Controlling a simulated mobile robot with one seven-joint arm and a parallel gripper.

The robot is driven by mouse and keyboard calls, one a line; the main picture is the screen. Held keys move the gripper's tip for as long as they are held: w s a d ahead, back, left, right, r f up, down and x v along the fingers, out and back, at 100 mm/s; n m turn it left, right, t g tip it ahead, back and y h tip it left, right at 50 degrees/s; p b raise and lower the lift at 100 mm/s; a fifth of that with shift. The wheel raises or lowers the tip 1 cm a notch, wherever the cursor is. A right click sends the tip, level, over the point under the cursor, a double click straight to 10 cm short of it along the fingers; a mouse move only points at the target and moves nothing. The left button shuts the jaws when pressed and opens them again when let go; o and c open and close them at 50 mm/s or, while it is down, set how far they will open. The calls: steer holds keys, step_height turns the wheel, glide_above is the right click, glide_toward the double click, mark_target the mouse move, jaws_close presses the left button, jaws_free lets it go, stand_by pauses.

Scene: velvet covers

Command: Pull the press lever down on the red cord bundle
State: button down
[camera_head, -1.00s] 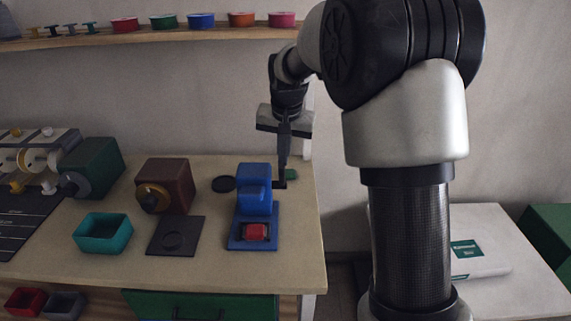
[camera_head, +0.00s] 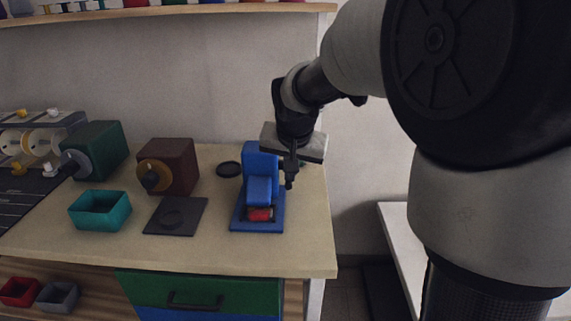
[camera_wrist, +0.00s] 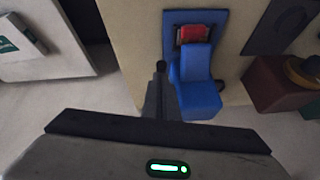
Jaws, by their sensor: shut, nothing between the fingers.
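The blue press (camera_head: 258,165) stands near the right end of the workbench. The red cord bundle (camera_head: 260,214) lies on its base, right under the blue pressing block, which covers part of it; the wrist view also shows the bundle (camera_wrist: 193,33). My gripper (camera_head: 291,176) points down just right of the press, shut and empty. In the wrist view my fingers (camera_wrist: 159,88) are beside the blue press (camera_wrist: 190,75). A small dark knob (camera_wrist: 160,66) shows at the fingertips, probably the lever's end. The rest of the lever is hidden, and I cannot tell whether my fingers touch it.
A black pad (camera_head: 175,216), a teal tray (camera_head: 100,222), a brown machine (camera_head: 168,165) and a green machine (camera_head: 95,150) stand left of the press. The workbench (camera_head: 300,250) is clear in front.

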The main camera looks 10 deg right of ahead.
steer(key=shift+s+a+f+b, duration=0.1)
steer(key=shift+s+f+b, duration=0.2)
steer(key=shift+f, duration=0.35)
steer(key=shift+s+a+f+b, duration=0.1)
steer(key=shift+s+f, duration=0.3)
steer(key=shift+f, duration=0.2)
steer(key=shift+r, duration=0.1)
step_height(320, 180, up, 6)
steer(key=w+p, duration=0.1)
steer(key=p, duration=0.3)
steer(key=s+r, duration=0.3)
steer(key=s, duration=0.5)
steer(key=shift+s+r+p, duration=0.3)
steer(key=shift+r+p, duration=0.05)
steer(key=shift+p, duration=0.05)
